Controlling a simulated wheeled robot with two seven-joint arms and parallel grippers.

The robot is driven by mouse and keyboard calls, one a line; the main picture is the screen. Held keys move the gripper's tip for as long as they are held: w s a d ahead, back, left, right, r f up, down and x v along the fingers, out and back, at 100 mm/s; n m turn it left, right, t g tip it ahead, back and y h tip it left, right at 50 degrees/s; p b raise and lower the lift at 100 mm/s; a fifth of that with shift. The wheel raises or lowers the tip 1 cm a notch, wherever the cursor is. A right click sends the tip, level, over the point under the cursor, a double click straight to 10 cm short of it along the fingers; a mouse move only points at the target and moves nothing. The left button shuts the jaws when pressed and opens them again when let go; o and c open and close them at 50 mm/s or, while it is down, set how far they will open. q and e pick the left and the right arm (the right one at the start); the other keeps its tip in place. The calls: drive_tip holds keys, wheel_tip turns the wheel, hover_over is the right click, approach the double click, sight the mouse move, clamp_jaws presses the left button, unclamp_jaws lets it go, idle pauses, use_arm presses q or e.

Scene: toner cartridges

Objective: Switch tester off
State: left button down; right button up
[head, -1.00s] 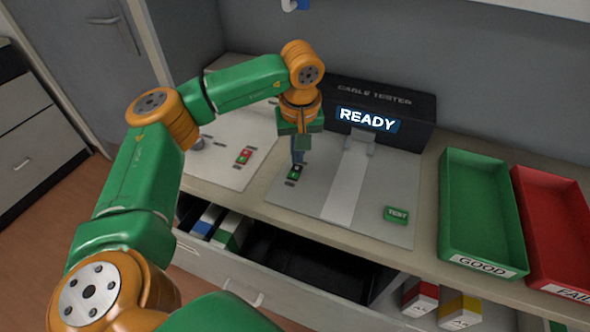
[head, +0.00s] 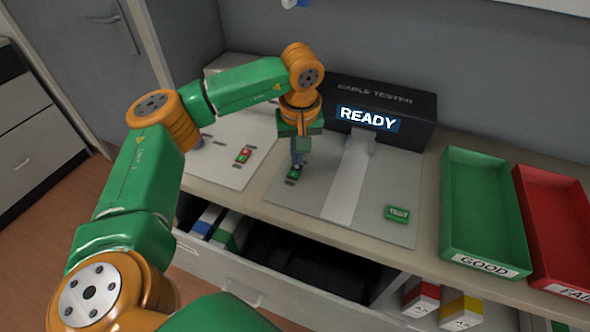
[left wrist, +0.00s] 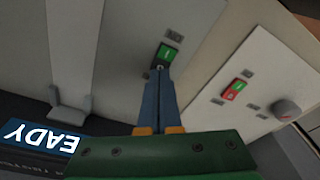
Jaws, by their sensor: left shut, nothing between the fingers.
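The cable tester (head: 385,105) is a dark box at the back of the counter, and its screen (head: 368,119) reads READY. Its grey base plate (head: 390,180) carries a small green rocker switch (head: 293,174) at the left and a green TEST button (head: 397,213) at the right. My left gripper (head: 297,166) is shut and empty, pointing down at the switch. In the left wrist view the closed fingertips (left wrist: 158,70) are at the near edge of the switch (left wrist: 168,53); whether they touch it I cannot tell. My right gripper is not in view.
A second panel (head: 225,165) with a red switch (head: 243,155) lies to the left. A green GOOD tray (head: 481,259) and a red FAIL tray (head: 560,215) stand at the right. An open drawer (head: 215,262) with boxes is below the counter edge.

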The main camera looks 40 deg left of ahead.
use_arm(q)
drive_tip(key=shift+f, duration=0.4)
wheel_tip(320, 180, up, 7)
drive_tip(key=p, duration=0.6)
idle(0.4)
